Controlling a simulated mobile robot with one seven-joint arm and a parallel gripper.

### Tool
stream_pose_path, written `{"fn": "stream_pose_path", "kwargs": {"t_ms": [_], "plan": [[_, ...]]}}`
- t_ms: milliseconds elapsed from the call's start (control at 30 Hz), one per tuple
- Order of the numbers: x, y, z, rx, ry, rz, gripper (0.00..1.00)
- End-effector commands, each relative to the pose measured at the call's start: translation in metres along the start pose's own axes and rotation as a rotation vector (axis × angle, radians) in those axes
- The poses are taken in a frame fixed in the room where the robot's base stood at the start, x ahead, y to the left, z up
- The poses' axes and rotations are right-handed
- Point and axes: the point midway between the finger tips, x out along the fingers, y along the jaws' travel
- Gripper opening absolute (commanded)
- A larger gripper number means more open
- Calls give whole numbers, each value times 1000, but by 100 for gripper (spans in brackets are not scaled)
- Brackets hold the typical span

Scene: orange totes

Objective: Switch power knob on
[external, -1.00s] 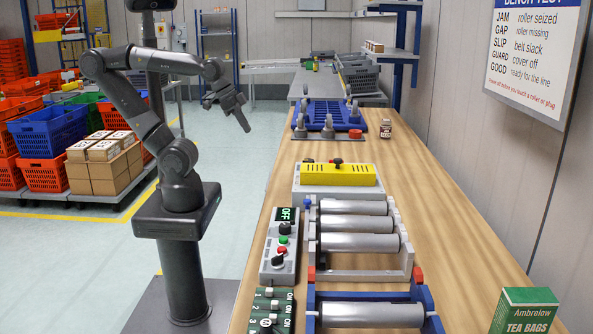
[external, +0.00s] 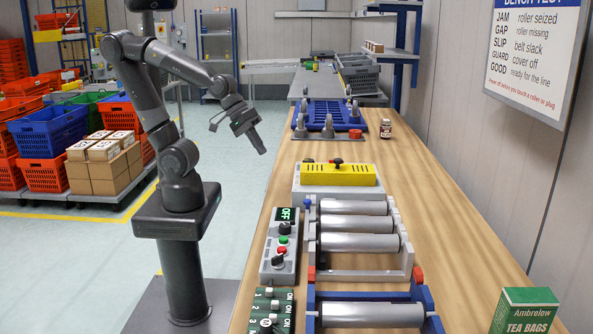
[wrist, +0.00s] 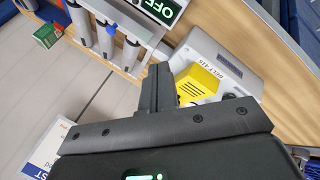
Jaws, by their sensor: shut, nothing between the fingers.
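A grey control box (external: 268,262) lies on the near left part of the bench, with a display (external: 286,214) reading OFF. Below the display are a black knob (external: 284,228), a green button (external: 283,239), a red button (external: 281,251) and a larger black knob (external: 278,261). I cannot read which knob is the power knob. My gripper (external: 262,151) is shut and empty, in the air left of the bench, beyond and above the box. In the wrist view, my gripper (wrist: 162,72) hides part of the scene; the OFF display (wrist: 158,9) shows at the top, the knobs do not.
A yellow cover (external: 338,174) on a grey base sits behind the rollers (external: 358,225), right of the box. Green switch panels (external: 270,309) lie in front of the box. A tea box (external: 525,311) stands at the near right.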

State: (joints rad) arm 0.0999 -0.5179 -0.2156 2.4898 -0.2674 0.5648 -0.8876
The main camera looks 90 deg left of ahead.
Motion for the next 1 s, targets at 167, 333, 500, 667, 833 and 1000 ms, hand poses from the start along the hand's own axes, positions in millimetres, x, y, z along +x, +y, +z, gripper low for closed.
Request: {"fn": "stream_pose_path", "kwargs": {"t_ms": [167, 333, 500, 667, 833, 1000], "plan": [[26, 27, 29, -273, -51, 48, 0], [47, 49, 58, -550, -109, 78, 0], [66, 66, 89, -835, -174, 88, 0], [81, 79, 120, -1108, -237, 79, 0], [94, 88, 150, -1383, -296, 53, 0], [102, 93, 171, -1579, -333, 26, 0]]}}
